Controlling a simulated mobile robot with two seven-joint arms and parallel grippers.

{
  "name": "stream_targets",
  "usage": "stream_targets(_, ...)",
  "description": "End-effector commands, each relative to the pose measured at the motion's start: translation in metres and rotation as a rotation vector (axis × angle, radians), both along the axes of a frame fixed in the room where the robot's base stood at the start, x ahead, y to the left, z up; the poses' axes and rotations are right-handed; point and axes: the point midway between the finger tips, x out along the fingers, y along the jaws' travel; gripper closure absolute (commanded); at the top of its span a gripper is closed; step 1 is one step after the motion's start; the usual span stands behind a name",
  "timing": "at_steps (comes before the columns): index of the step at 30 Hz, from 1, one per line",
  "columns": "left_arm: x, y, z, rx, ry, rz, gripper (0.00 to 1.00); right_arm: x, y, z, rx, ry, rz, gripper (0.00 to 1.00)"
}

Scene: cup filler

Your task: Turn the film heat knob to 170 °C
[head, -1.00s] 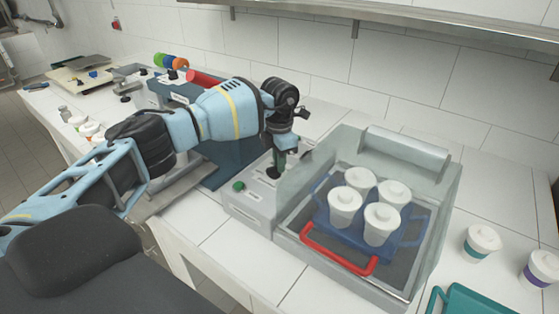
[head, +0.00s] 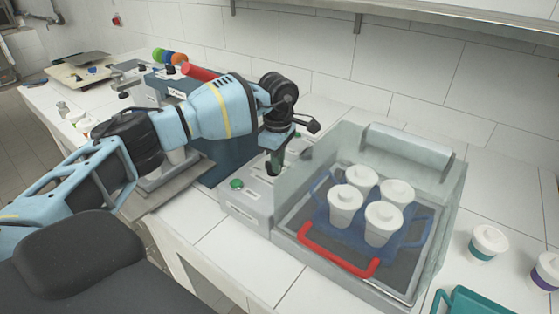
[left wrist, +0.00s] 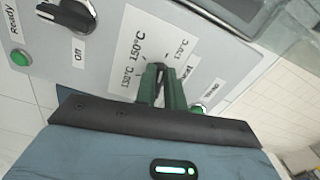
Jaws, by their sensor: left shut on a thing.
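My left gripper (head: 274,168) reaches down onto the top of the grey control box (head: 247,203) beside the clear-lidded chamber. In the left wrist view its green fingers (left wrist: 162,92) are shut on the dark film heat knob (left wrist: 160,72). The knob is mostly hidden between the fingers. I cannot tell exactly which mark the knob points at. My right gripper is out of view.
A black switch (left wrist: 68,15) by an "Off" label and a green lamp (left wrist: 19,59) by "Ready" share the panel. The chamber (head: 452,205) with its red handle (head: 338,250) and several lidded white cups stands close on the right. A teal tray (head: 480,303) lies at front right.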

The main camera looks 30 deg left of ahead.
Motion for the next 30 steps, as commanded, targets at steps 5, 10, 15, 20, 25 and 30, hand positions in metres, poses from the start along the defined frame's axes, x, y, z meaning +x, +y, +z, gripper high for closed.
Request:
stream_targets(5,-0.0008,-0.0001,0.0013,-0.002,-0.003,-0.099,1.00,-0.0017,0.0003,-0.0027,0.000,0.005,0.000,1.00)
stream_targets(10,-0.0015,-0.0002,0.0019,-0.002,-0.004,-0.159,1.00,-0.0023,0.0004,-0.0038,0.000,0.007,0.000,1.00)
stream_targets(15,-0.0019,-0.0004,0.0024,-0.003,-0.004,-0.187,1.00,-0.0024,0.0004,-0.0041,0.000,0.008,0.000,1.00)
stream_targets(20,-0.0020,-0.0004,0.0026,-0.002,-0.005,-0.195,1.00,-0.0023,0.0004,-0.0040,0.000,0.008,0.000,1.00)
stream_targets(25,-0.0020,-0.0004,0.0027,-0.002,-0.005,-0.195,1.00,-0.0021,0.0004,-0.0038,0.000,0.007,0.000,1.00)
stream_targets(30,-0.0019,-0.0003,0.0027,-0.002,-0.005,-0.194,0.80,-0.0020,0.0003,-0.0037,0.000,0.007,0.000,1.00)
